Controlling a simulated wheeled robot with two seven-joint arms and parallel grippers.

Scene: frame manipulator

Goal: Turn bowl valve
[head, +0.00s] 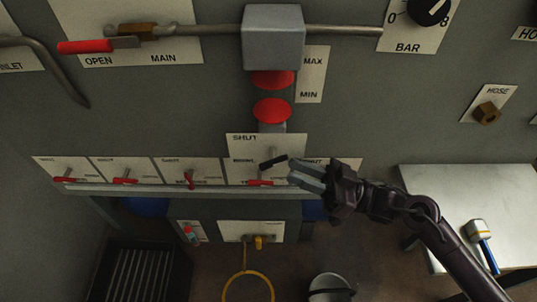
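Below the red gauge parts, a lever with a short black handle (273,162) sits in front of a white plate marked SHUT (243,139). A red-handled valve (260,183) is just below it. I cannot read a BOWL label, so I cannot tell which valve is the bowl one. My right gripper (291,171) reaches in from the right, with its grey fingertips just right of the black handle. They look apart from it, though depth is unclear. The fingers lie close together, and I cannot tell whether they are open. My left gripper is not in view.
More red-handled valves (125,180) line the panel to the left. A pipe (330,29) with a red lever (85,46) runs above. A metal table (432,185) with a mallet (478,228) stands at right. A bucket (329,289) is below.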

